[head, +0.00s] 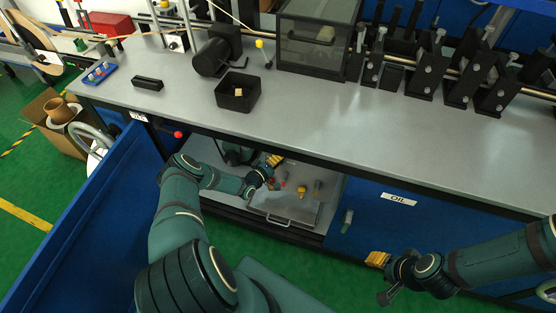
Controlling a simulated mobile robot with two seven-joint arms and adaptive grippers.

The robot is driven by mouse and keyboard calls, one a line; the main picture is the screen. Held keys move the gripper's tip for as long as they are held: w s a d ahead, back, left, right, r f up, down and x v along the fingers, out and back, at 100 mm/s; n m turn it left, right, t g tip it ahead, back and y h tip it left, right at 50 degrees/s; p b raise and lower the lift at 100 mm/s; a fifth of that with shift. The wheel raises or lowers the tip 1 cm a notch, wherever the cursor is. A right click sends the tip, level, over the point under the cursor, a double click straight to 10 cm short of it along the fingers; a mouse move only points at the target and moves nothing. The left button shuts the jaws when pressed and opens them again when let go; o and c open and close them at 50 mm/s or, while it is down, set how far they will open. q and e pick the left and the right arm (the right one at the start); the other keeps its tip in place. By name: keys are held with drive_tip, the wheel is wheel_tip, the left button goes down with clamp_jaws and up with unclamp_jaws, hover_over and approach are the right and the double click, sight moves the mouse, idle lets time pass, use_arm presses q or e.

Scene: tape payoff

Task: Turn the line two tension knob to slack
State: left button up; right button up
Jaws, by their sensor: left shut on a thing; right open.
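My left gripper (273,164) reaches into the open compartment under the bench. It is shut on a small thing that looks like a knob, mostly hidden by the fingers. Just right of it on the panel (281,207) stand a yellow knob (302,190) and a grey knob (317,187). A small red spot (283,184) shows close beside the gripper. I cannot read any line labels or knob positions. My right gripper (377,259) is open and empty in front of the blue cabinet on the right, well away from the knobs.
The panel has a handle (277,221) at its front. A blue door (95,215) stands open on the left. An "OIL" cabinet door (398,200) is on the right. The bench top (330,115) carries a black bin (238,92), a motor and several black stands at the back.

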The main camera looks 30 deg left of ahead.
use_arm(q)
drive_tip(key=shift+n, duration=0.4)
drive_tip(key=o, duration=1.2)
drive_tip(key=s, duration=0.4)
drive_tip(key=s+a, duration=0.1)
drive_tip(key=s, duration=0.6)
drive_tip(key=shift+s+a+r, duration=0.4)
